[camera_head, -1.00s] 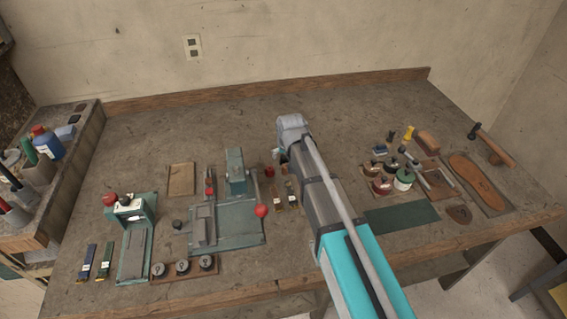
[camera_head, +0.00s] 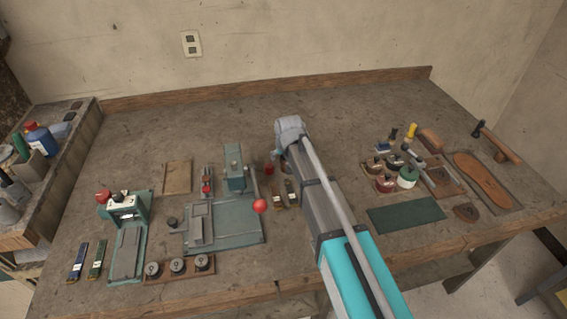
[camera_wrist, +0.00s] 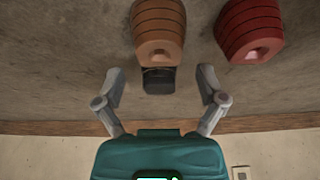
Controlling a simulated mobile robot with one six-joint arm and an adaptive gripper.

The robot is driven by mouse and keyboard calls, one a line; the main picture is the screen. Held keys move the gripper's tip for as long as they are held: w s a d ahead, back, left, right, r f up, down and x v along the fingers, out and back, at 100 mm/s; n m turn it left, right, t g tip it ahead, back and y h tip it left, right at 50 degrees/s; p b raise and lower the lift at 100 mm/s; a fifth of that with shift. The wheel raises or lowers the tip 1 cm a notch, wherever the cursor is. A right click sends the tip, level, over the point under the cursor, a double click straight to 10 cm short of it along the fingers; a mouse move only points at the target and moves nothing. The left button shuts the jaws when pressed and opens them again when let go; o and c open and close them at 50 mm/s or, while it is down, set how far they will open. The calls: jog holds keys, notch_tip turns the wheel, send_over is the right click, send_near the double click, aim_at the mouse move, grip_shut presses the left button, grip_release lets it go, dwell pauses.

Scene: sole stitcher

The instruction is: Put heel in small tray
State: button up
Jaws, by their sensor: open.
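In the wrist view a small dark block (camera_wrist: 158,80) lies between the fingers of my gripper (camera_wrist: 160,84); it may be the heel, but I cannot be sure. My gripper is open, with a gap on both sides of the block. A brown ribbed piece (camera_wrist: 158,30) partly overlaps it. In the head view my arm covers this spot, and the fingertips of my gripper are hidden. A shallow wooden tray (camera_head: 177,177), perhaps the small tray, lies on the bench left of my arm.
A red ribbed piece (camera_wrist: 250,30) stands beside the brown one. The green stitching machine (camera_head: 235,170) with red knobs is left of my arm. Several pots (camera_head: 387,183) and a leather sole (camera_head: 482,180) are at the right. The bench (camera_head: 210,120) is clear at the back.

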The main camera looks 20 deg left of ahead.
jog(key=shift+f, duration=0.15)
dwell(0.5)
grip_shut()
jog(key=shift+r, duration=0.2)
dwell(0.3)
notch_tip(320, 180, up, 2)
jog(key=shift+p, duration=1.15)
jog(key=s+d+r+p, duration=0.7)
jog(key=d+r+p, duration=0.3)
jog(key=d, duration=0.1)
jog(key=shift+s+d+r+p, duration=0.3)
jog(key=shift+s+p, duration=0.05)
jog(key=shift+s, duration=0.05)
